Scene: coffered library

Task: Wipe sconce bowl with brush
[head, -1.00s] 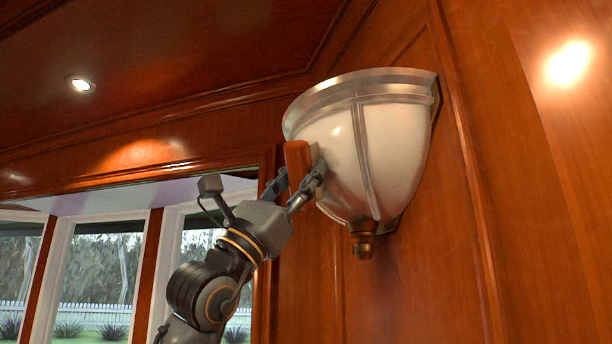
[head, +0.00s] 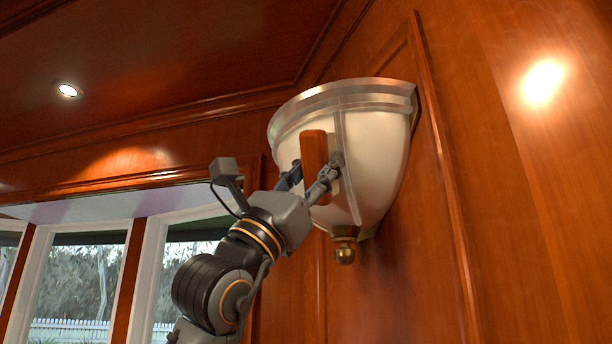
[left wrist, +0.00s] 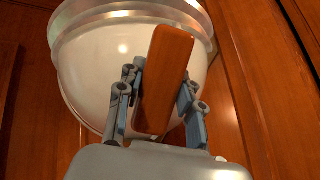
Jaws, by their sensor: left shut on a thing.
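The sconce bowl (head: 375,150) is white with metal ribs, a silver rim and a brass knob below, mounted on the wood wall. It also fills the upper part of the left wrist view (left wrist: 95,70). My left gripper (head: 312,180) is shut on the brush, seen as an orange-brown wooden block (head: 314,155). In the left wrist view the brush (left wrist: 165,75) stands between the two fingers, in front of the bowl. The brush is at the bowl's front left side; its far face is mostly hidden, so I cannot tell whether it touches. My right gripper is not in view.
Wood panelling (head: 450,250) lies behind and right of the sconce, with a raised moulding close to its right side. A window bay (head: 80,275) is at the lower left. A ceiling light (head: 68,90) shines at the upper left.

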